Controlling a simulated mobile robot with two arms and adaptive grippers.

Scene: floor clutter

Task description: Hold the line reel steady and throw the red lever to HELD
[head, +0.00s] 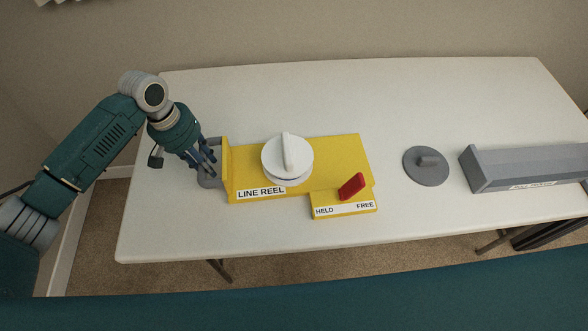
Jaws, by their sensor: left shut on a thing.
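The line reel (331,150) is a yellow base on the white table, with a white round knob (287,160) on top and a "LINE REEL" label. Its red lever (352,186) leans to the right, toward the FREE end of the HELD/FREE label. My left gripper (209,170) is at the reel's left end, shut on the grey handle (208,181) beside the yellow upright plate. The fingers partly hide the handle. My right gripper is not in view.
A grey disc with a raised grip (427,166) lies right of the reel. A long grey box (525,166) with a partly readable label stands at the table's right. The white table (230,105) is clear behind the reel and along its front edge.

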